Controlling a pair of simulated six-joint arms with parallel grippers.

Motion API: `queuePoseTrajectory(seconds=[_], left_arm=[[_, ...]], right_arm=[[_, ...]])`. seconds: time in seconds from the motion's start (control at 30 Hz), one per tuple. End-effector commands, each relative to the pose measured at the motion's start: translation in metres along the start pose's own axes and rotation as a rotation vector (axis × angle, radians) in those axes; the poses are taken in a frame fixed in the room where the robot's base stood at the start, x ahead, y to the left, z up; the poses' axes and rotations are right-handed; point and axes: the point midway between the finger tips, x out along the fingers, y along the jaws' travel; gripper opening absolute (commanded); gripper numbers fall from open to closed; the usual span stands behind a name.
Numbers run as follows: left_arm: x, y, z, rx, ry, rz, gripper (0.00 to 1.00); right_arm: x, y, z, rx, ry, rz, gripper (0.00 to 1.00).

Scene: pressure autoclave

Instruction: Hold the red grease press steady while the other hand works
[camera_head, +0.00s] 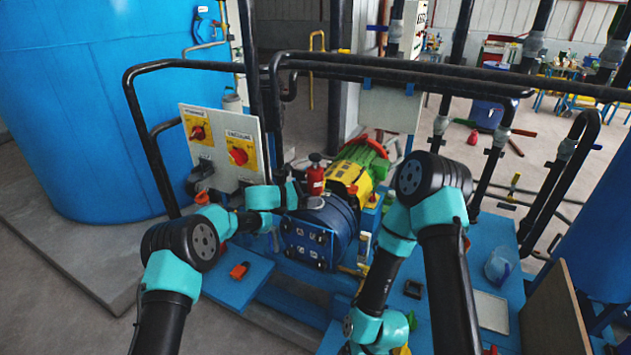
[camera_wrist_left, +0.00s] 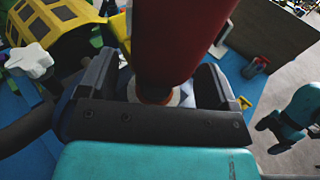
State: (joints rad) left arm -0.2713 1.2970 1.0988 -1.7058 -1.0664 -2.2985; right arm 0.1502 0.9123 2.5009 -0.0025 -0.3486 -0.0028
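The wrist view shows the fingers (camera_wrist_left: 158,85) spread wide, with a narrow gap beside the red body. My right arm bends down to the bottom edge of the head view, and its gripper does not show.
A yellow and green motor (camera_head: 350,175) sits just behind the press. A panel with red rotary switches (camera_head: 222,140) stands to the left. Black pipe rails (camera_head: 410,72) run across behind. A blue tank (camera_head: 100,100) fills the far left.

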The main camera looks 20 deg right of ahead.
Motion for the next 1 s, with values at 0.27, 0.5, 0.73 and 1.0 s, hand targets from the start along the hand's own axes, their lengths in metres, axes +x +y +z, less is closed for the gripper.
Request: queuePoseTrajectory(seconds=[0.27,0.5,0.73,1.0], left_arm=[[0.0006,-0.0006,-0.0002,0.000,0.001,-0.002,0.57],[0.0024,-0.0022,-0.0008,0.000,0.001,-0.006,0.46],[0.0033,-0.0028,-0.0008,0.000,0.002,-0.008,0.76],[0.0023,-0.0018,0.0001,0.001,0.001,-0.005,0.85]], right_arm=[[0.0000,0.0000,0.0000,0.000,0.000,0.000,0.86],[0.0000,0.0000,0.0000,0.000,0.000,0.000,0.86],[0.0000,0.0000,0.0000,0.000,0.000,0.000,0.86],[0.0000,0.0000,0.0000,0.000,0.000,0.000,0.86]])
